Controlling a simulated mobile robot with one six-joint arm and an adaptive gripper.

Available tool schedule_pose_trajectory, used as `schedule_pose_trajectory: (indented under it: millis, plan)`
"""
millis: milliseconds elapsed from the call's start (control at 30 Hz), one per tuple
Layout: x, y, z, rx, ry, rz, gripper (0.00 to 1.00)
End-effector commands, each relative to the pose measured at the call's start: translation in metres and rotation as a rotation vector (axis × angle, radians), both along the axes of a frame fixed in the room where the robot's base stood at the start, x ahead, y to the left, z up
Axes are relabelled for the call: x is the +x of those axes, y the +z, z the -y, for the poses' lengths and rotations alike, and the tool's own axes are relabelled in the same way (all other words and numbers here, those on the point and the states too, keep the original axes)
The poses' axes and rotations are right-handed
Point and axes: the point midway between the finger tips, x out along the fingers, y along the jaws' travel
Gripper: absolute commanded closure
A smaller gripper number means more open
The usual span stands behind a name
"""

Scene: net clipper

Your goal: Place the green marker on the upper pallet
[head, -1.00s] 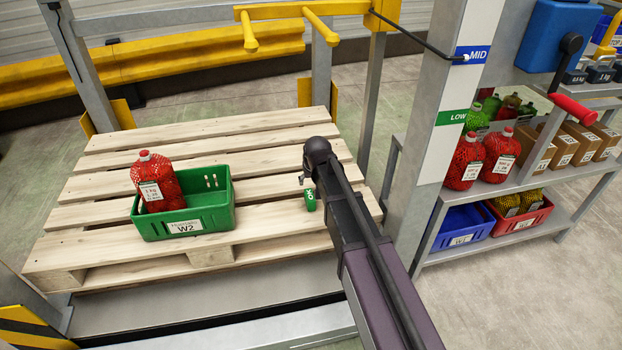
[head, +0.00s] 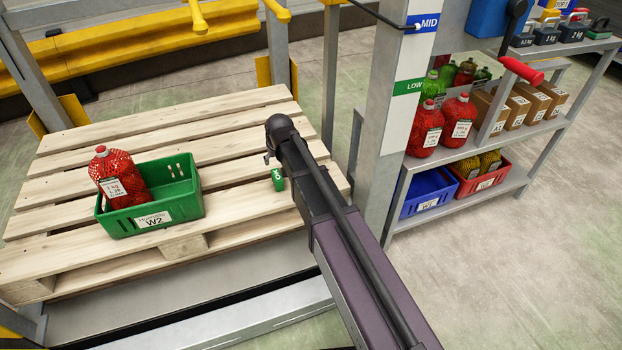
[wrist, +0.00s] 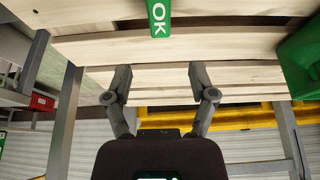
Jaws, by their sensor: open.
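The green marker (head: 278,179), lettered "OK", stands on the wooden pallet (head: 70,243), near its right side and right of the green crate. In the wrist view the marker (wrist: 158,18) shows at the top edge, partly cut off, against the pale boards. My gripper (wrist: 160,76) is open and empty, its two fingers spread apart. The marker appears beyond the fingertips, in line with the gap between them, not between the fingers. In the head view my arm hides most of the gripper.
A green crate (head: 180,208) labelled W2 holds a red netted bottle (head: 119,178) on the pallet. A grey post (head: 385,130) with LOW and MID signs stands right of the pallet. A shelf (head: 462,205) with bottles, boxes and bins is further right.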

Motion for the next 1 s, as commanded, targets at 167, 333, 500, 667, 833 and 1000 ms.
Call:
schedule_pose_trajectory:
  millis: [167, 333, 500, 667, 833, 1000]
  plan:
    - [-0.014, -0.002, 0.018, -0.006, -0.018, -0.022, 0.27]
    - [-0.054, -0.006, 0.066, -0.024, -0.069, -0.089, 0.27]
    - [-0.117, -0.011, 0.129, -0.042, -0.147, -0.193, 0.27]
    - [-0.179, -0.013, 0.177, -0.053, -0.217, -0.294, 0.27]
    - [-0.222, -0.014, 0.206, -0.058, -0.264, -0.368, 0.27]
    - [-0.233, -0.014, 0.214, -0.058, -0.279, -0.392, 0.27]
